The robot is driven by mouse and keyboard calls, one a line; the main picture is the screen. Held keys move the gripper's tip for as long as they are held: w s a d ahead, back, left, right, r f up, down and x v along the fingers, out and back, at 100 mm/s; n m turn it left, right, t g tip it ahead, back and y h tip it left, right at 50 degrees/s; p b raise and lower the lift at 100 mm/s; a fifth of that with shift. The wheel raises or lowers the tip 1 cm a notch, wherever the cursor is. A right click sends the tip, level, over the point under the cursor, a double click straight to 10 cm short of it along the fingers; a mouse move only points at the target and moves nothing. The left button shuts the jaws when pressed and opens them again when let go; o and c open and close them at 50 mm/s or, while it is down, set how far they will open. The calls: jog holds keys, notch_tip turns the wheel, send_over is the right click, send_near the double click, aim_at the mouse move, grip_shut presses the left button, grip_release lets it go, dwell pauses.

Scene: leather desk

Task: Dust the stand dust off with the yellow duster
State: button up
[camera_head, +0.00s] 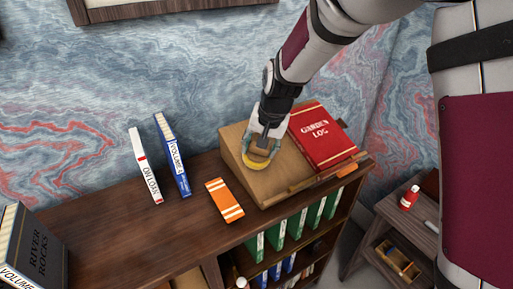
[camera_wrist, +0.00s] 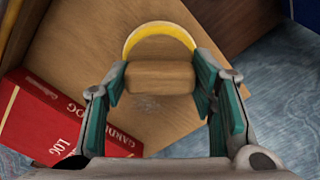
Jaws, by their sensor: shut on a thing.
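My gripper (camera_head: 262,146) is shut on the wooden handle (camera_wrist: 160,77) of the yellow duster (camera_wrist: 160,31). In the head view the yellow edge of the duster (camera_head: 257,164) shows below my fingers, at the left part of the slanted wooden stand (camera_head: 285,179). The duster is over the stand's face; I cannot tell whether it touches. A faint grey dust patch (camera_wrist: 148,103) shows on the stand in the wrist view, beside the handle and between my fingers. Part of the stand is hidden by my gripper and the duster.
A red "Garden Log" book (camera_head: 322,136) lies on the stand, right of my gripper. An orange striped book (camera_head: 224,200) lies on the dark shelf top (camera_head: 120,225). A white book (camera_head: 146,166) and a blue book (camera_head: 172,155) stand behind it.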

jog(key=shift+w+d+f+b, duration=0.25)
jog(key=shift+w+d, duration=0.3)
jog(key=shift+d, duration=0.35)
jog(key=shift+w+d+f+b, duration=0.2)
jog(key=shift+w+d, duration=0.35)
jog(key=shift+d, duration=0.3)
jog(key=shift+c, duration=0.5)
jog(key=shift+w+d+r+b, duration=0.1)
jog(key=shift+w+d+b, duration=0.15)
jog(key=shift+w+d, duration=0.45)
jog(key=shift+w+d+r+b, duration=0.1)
jog(key=shift+w+d+b, duration=0.3)
jog(key=shift+d, duration=0.6)
jog(key=shift+w+d+r+b, duration=0.1)
jog(key=shift+w+d+b, duration=0.05)
jog(key=shift+w+d, duration=0.6)
jog(key=shift+s, duration=0.15)
jog(key=p+v, duration=0.2)
jog(key=v, duration=0.4)
jog(key=shift+r, duration=0.2)
jog(key=shift+p+v, duration=0.5)
jog(key=shift+v, duration=1)
